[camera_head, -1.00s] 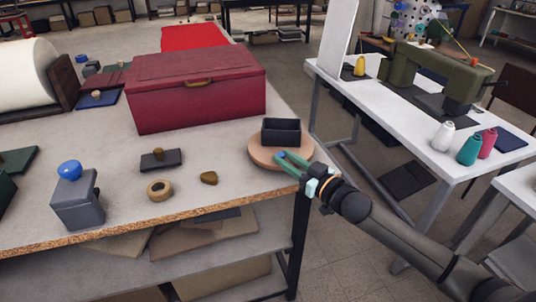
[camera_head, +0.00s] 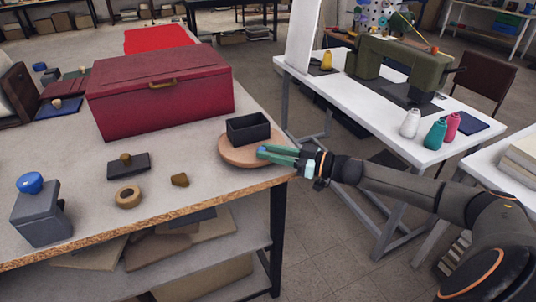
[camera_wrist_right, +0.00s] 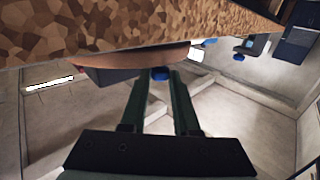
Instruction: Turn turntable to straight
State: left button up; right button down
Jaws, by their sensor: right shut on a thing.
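The turntable (camera_head: 232,156) is a round wooden disc near the right edge of the grey worktable. An open black box (camera_head: 248,130) sits on it, set at a slight angle in the head view. My right gripper (camera_head: 264,151), with green fingers, reaches in from the right at the disc's front right edge. In the right wrist view, a small blue knob (camera_wrist_right: 159,75) is between the fingertips, beside the disc's rim (camera_wrist_right: 170,56). The right gripper is shut on this knob, which the fingers mostly hide in the head view. My left gripper is not in view.
A dark red case (camera_head: 165,100) stands behind and left of the turntable. A dark block with a knob (camera_head: 128,166), a tape ring (camera_head: 126,196) and a grey block with a blue knob (camera_head: 42,215) are further left. A white sewing table (camera_head: 390,115) stands right, across a floor gap.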

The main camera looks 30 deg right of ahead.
dwell(0.3)
jog(key=c, duration=0.7)
grip_release()
jog(key=shift+o, duration=0.2)
jog(key=shift+s+d, duration=0.35)
jog(key=shift+s, duration=0.05)
jog(key=p+v, duration=0.3)
jog(key=v, duration=0.8)
jog(key=shift+s, duration=0.2)
jog(key=shift+d, duration=0.15)
